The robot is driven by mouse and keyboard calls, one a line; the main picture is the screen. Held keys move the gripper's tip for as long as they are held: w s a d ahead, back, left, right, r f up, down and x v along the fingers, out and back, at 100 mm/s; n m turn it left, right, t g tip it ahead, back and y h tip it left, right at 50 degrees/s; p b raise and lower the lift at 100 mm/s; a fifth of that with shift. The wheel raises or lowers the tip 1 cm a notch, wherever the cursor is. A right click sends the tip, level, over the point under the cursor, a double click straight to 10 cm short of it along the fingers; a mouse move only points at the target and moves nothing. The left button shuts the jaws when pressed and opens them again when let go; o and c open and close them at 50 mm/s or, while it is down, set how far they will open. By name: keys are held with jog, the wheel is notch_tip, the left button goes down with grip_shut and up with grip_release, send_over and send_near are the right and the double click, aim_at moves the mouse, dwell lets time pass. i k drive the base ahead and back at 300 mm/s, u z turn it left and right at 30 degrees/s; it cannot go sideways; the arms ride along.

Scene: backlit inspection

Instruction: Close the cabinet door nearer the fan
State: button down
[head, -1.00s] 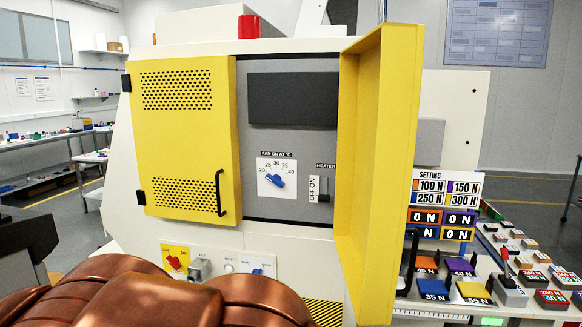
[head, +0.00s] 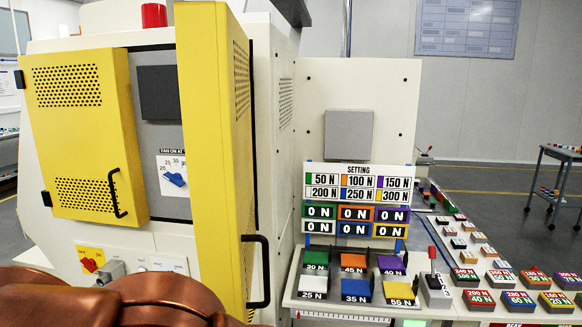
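The cabinet (head: 158,145) stands at the left with two yellow doors. The left door (head: 85,140) lies shut against the cabinet front, with a black handle (head: 116,193) on its right side. The right door (head: 212,160) stands wide open, swung out towards me, and I see its edge and perforated outer face. Its black handle (head: 262,272) is low on that face. Between the doors a grey panel shows a dark screen (head: 158,92) and a blue fan dial (head: 174,180). No fan itself is clearly visible. Copper-coloured parts of my arm fill the bottom left; my gripper's fingers do not show.
A bench with coloured weight keys (head: 354,290) and a red-knobbed lever (head: 433,280) stands right of the open door. A setting board (head: 357,190) rises behind it. Many labelled blocks lie farther right. A small cart (head: 556,180) stands on open floor at the far right.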

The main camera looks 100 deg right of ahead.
aim_at(216, 67)
jog(key=k, duration=1.05)
jog(key=z, duration=4.5)
jog(key=k, duration=1.15)
jog(key=u, duration=2.1)
